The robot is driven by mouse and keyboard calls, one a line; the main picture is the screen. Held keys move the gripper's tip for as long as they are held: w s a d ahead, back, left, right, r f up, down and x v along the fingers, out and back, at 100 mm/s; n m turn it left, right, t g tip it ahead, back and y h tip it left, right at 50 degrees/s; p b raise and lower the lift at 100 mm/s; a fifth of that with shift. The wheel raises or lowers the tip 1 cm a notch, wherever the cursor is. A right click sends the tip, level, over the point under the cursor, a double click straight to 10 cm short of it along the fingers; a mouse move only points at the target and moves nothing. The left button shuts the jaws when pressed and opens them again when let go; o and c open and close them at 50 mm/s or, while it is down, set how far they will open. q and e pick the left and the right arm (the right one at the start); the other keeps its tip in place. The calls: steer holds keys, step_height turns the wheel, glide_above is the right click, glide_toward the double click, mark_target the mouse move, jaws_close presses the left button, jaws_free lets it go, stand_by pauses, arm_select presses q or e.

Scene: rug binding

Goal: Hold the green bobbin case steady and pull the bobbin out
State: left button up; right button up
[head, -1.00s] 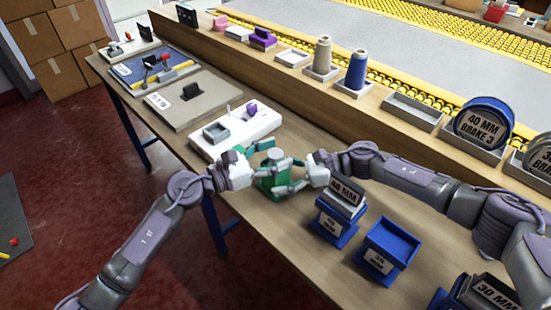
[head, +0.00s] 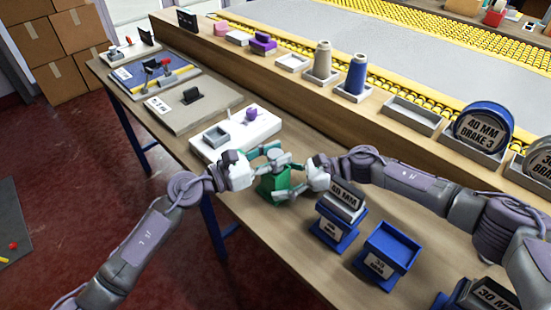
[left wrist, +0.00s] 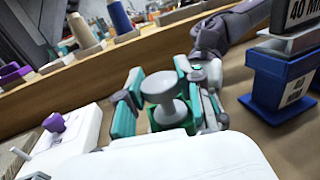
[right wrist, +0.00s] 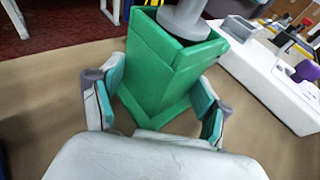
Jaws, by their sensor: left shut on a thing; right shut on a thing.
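The green bobbin case (head: 275,186) stands upright near the front edge of the bench. It is a square, open-topped box in the right wrist view (right wrist: 165,75). My right gripper (right wrist: 160,92) is shut on its sides, low down. The grey bobbin (left wrist: 160,88) is a spool with a wide top disc. It stands up out of the case's mouth, and its lower disc is at the opening, partly hidden by the walls. My left gripper (head: 276,158) is above the case, shut on the bobbin with teal fingers on either side of it.
A white base (head: 262,138) with a grey tray and purple knob lies just behind. Blue stands (head: 388,252) are to the right. A raised ledge (head: 300,90) with cones and trays runs along the back. The bench's front edge is close.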

mark_target(275, 154)
arm_select(q)
step_height(275, 154, up, 9)
steer(key=shift+f, duration=0.1)
arm_select(e)
steer(key=o, duration=0.8)
steer(key=shift+o, duration=0.2)
